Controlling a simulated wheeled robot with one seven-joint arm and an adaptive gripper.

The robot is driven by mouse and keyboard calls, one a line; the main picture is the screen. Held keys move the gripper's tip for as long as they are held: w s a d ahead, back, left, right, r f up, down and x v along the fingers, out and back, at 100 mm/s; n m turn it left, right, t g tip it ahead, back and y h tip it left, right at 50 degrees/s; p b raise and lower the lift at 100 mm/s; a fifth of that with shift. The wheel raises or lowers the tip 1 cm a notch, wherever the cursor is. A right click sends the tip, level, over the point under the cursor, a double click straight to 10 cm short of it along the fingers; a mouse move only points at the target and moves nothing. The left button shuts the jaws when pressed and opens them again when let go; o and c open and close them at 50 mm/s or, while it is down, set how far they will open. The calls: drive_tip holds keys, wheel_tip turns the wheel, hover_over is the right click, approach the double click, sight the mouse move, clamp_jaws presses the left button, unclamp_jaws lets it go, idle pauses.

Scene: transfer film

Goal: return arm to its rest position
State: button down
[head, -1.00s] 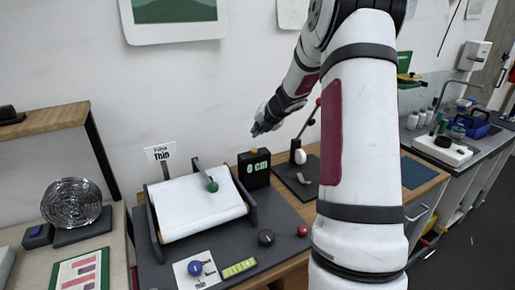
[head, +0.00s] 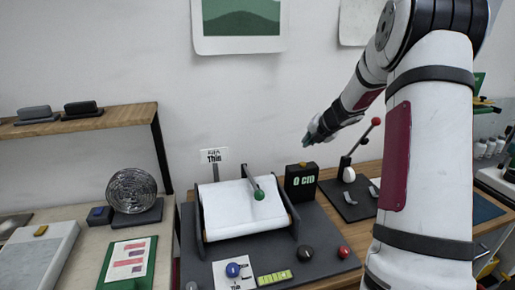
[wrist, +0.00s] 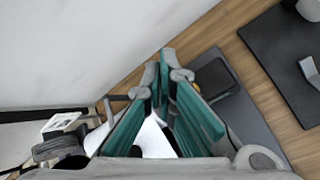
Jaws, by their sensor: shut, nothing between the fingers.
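My arm, white with dark bands and a maroon panel, stands at the right of the head view. My gripper (head: 318,132) is raised in front of the wall, above and behind the film device. In the wrist view my gripper (wrist: 166,88) shows its teal finger pads close together at the tips, with nothing held. The film device has a white sheet on a roller (head: 235,208) and a green-knobbed lever (head: 258,194). A black display (head: 301,181) reading "0 cm" stands to its right.
A stand with a red-knobbed lever (head: 375,123) is near my gripper on the right. A wire coil (head: 132,190) sits on the left counter, below a wooden shelf (head: 75,124). Blue, black and red knobs line the device's front.

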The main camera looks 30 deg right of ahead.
drive_tip(key=s+a+r+n+y, duration=0.1)
drive_tip(key=s+a+r+n, duration=0.25)
drive_tip(key=a+n, duration=0.45)
drive_tip(key=s+a+r+n+g+y, duration=0.1)
drive_tip(key=s+a+r+n, duration=0.1)
drive_tip(key=a+r+n, duration=0.55)
drive_tip(key=s+a+r+n+y, duration=0.1)
drive_tip(key=s+a+n, duration=0.2)
drive_tip(key=a+n, duration=0.55)
drive_tip(key=s+a+r+n+g, duration=0.2)
drive_tip(key=s+a+n, duration=0.9)
drive_tip(key=s, duration=0.2)
drive_tip(key=s+a+f+n+h+b, duration=0.1)
drive_tip(key=s+f+n, duration=0.1)
drive_tip(key=s+n, duration=0.9)
drive_tip(key=shift+s+a+f+n+h, duration=0.2)
drive_tip(key=shift+s+f+n+h, duration=0.1)
drive_tip(key=shift+s+n, duration=0.1)
drive_tip(key=shift+d, duration=0.1)
